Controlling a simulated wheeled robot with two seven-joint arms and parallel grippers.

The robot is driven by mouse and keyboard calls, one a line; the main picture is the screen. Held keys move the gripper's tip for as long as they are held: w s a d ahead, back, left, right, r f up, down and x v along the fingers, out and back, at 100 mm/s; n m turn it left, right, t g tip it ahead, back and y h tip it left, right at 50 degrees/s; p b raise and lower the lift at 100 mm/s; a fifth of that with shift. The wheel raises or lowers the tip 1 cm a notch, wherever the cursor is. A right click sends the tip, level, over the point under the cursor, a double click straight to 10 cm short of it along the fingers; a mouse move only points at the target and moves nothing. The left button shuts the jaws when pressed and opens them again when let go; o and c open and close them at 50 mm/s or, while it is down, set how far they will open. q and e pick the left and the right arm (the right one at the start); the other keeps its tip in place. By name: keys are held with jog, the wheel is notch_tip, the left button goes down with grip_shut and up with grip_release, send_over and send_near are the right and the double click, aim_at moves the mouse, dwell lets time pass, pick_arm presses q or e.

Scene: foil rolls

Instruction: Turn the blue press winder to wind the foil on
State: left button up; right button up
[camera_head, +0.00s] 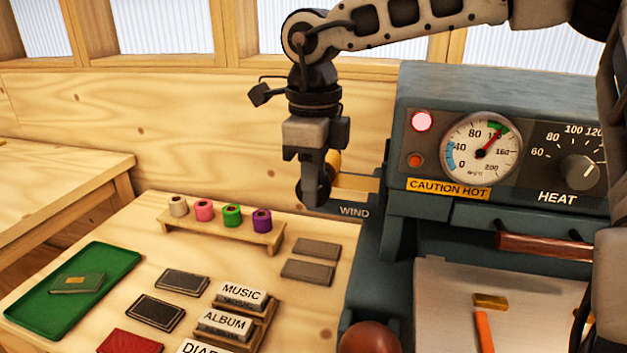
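The blue-grey press (380,265) stands at the right, with its WIND label (354,211) on a bracket at its left side. My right gripper (314,178) points down at the winder by this label. A dark rounded part, which looks like the winder knob, shows at its fingertips. The gripper covers most of the winder, so I cannot tell whether the fingers are closed on it. A yellow-gold foil roll (334,160) shows partly behind the gripper. My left gripper is not in view.
A wooden rack (222,232) holds several coloured foil rolls. Dark booklets, labelled type blocks (225,322) and a green tray (40,318) lie on the table. The press has a gauge (480,148), a heat dial (580,172), a CAUTION HOT label and a reddish handle (540,246).

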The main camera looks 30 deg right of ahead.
grip_shut()
jog(key=shift+f+b, duration=0.25)
jog(key=shift+b, duration=0.7)
jog(key=shift+f+t+y+b, duration=0.15)
jog(key=shift+t+y+b, duration=0.3)
jog(key=shift+b, duration=0.4)
jog(key=b, duration=0.1)
jog(key=t+y+b, duration=0.1)
jog(key=b, duration=0.1)
jog(key=shift+s+d+t, duration=0.15)
jog(key=shift+t, duration=0.1)
jog(key=shift+r+t+y+b, duration=0.25)
jog(key=shift+t+y+b, duration=0.15)
jog(key=shift+b, duration=0.1)
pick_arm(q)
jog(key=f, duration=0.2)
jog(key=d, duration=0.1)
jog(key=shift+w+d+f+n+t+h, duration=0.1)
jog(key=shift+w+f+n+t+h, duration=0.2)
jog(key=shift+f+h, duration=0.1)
pick_arm(e)
jog(key=shift+r, duration=0.15)
jog(key=o, duration=0.6)
grip_release()
